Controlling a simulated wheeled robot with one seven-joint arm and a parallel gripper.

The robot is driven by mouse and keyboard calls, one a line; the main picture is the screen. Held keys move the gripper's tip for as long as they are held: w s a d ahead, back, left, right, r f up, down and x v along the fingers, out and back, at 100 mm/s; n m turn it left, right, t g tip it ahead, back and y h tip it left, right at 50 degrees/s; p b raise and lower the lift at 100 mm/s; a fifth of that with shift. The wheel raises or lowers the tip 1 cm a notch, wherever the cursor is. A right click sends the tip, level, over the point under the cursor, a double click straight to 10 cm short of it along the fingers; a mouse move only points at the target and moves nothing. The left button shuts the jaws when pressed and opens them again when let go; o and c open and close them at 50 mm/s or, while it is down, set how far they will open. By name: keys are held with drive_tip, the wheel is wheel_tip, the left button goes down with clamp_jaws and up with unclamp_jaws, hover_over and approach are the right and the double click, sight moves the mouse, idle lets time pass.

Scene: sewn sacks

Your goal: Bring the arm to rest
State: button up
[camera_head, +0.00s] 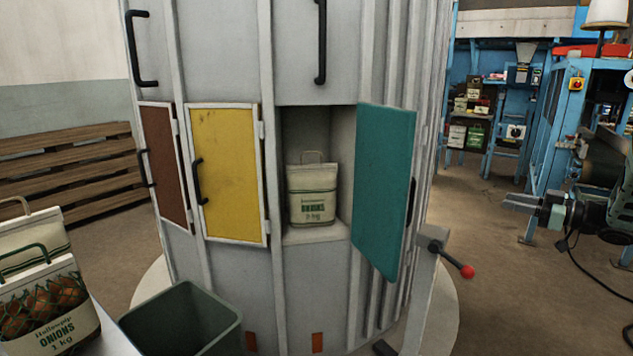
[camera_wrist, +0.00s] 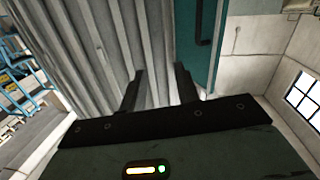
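My gripper (camera_head: 508,202) is at the right of the head view, on my arm, with its fingers pointing left. It is in free air to the right of the cabinet, clear of the teal door. In the wrist view my gripper (camera_wrist: 162,82) shows two dark fingers apart with nothing between them. The cabinet's ribbed grey side (camera_wrist: 100,50) and the teal door (camera_wrist: 205,45) lie beyond the fingers.
The teal door (camera_head: 380,190) stands open beside a compartment holding an upright onion sack (camera_head: 312,195). A yellow door (camera_head: 225,170) is shut. A lever with a red knob (camera_head: 467,271) juts towards my arm. A green bin (camera_head: 185,325) stands in front; blue shelving (camera_head: 490,75) is behind.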

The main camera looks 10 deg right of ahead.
drive_tip(key=w+a+r+m+h, duration=0.2)
drive_tip(key=a+m+h, duration=0.1)
drive_tip(key=a+h, duration=0.2)
drive_tip(key=w+a+r+m+h, duration=0.2)
drive_tip(key=w+a+m+h, duration=0.1)
drive_tip(key=a+h, duration=0.25)
drive_tip(key=s+a+f+m+g, duration=0.1)
drive_tip(key=s+a+f+g, duration=0.25)
drive_tip(key=s+a, duration=0.4)
drive_tip(key=s+a+f+m+g, duration=0.15)
drive_tip(key=s+a+g, duration=0.3)
drive_tip(key=s, duration=0.65)
drive_tip(key=s+a+f+g, duration=0.3)
drive_tip(key=s+a+f, duration=0.1)
drive_tip(key=s+a, duration=0.4)
drive_tip(key=s+a+r+n+g+p, duration=0.1)
drive_tip(key=s+a+r+n+p, duration=0.2)
drive_tip(key=s+a, duration=0.4)
drive_tip(key=s+a+r+n+g+p, duration=0.1)
drive_tip(key=s+a+r+n+p, duration=0.3)
drive_tip(key=s+a+r+p, duration=0.2)
drive_tip(key=s+a+r, duration=0.2)
drive_tip(key=a, duration=0.2)
drive_tip(key=shift+s+a+g+y, duration=0.25)
drive_tip(key=shift+a+g+y, duration=0.1)
drive_tip(key=shift+a+g, duration=0.05)
drive_tip(key=shift+a+r+n, duration=0.1)
drive_tip(key=shift+n, duration=0.15)
